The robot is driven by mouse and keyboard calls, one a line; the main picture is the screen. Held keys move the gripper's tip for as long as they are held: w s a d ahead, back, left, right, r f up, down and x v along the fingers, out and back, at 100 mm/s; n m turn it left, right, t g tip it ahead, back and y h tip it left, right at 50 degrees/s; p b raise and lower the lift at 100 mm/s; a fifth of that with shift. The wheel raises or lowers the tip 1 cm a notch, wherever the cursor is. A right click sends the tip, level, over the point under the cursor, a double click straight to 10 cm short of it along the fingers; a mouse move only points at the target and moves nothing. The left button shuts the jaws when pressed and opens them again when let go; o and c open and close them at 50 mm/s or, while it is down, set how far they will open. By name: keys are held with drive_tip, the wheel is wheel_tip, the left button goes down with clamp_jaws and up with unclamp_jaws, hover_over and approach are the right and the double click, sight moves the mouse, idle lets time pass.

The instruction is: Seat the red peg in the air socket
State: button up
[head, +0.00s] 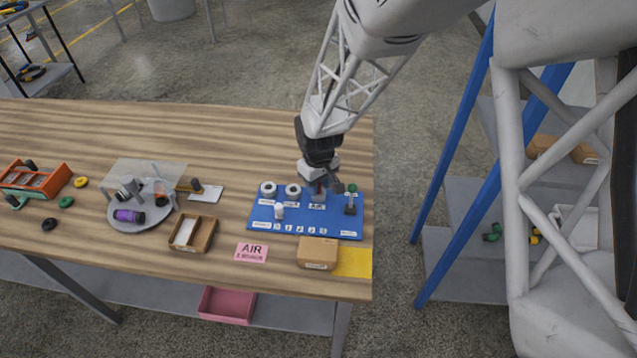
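A blue board (262,226) lies at the right end of the wooden table. A small white label reading AIR (317,206) marks a spot near its middle, with what looks like a bluish socket (318,197) just behind it. My gripper (323,184) is low over this spot, pointing down. A small dark red patch, likely the red peg (319,188), shows at the fingertips, right above the socket. It is mostly hidden by my gripper. I cannot tell whether the fingers are shut on it or how deep it sits.
White round fittings (268,188) stand left of my gripper, and a black fitting with a green top (351,202) stands close on its right. A white peg (279,210) is on the board. A cardboard box (318,253) and a pink AIR card (252,252) lie in front.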

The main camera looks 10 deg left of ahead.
drive_tip(key=shift+o, duration=0.4)
drive_tip(key=shift+r, duration=0.1)
wheel_tip(320, 180, up, 12)
idle(0.6)
idle(0.5)
drive_tip(key=s+d+r+m+t, duration=0.1)
drive_tip(key=s+d+r+m, duration=0.1)
drive_tip(key=s+d+r, duration=0.5)
drive_tip(key=s+d+r+m, duration=0.3)
drive_tip(key=s+d+r, duration=0.15)
drive_tip(key=d, duration=0.55)
drive_tip(key=s+d+r+m, duration=0.1)
drive_tip(key=s+d+m, duration=0.1)
drive_tip(key=s+d, duration=0.2)
drive_tip(key=s+d+r+m+t, duration=0.1)
drive_tip(key=s+d, duration=0.4)
drive_tip(key=s, duration=0.5)
drive_tip(key=shift+s+r+m+t, duration=0.3)
drive_tip(key=shift+r+m, duration=0.3)
drive_tip(key=shift+r, duration=0.2)
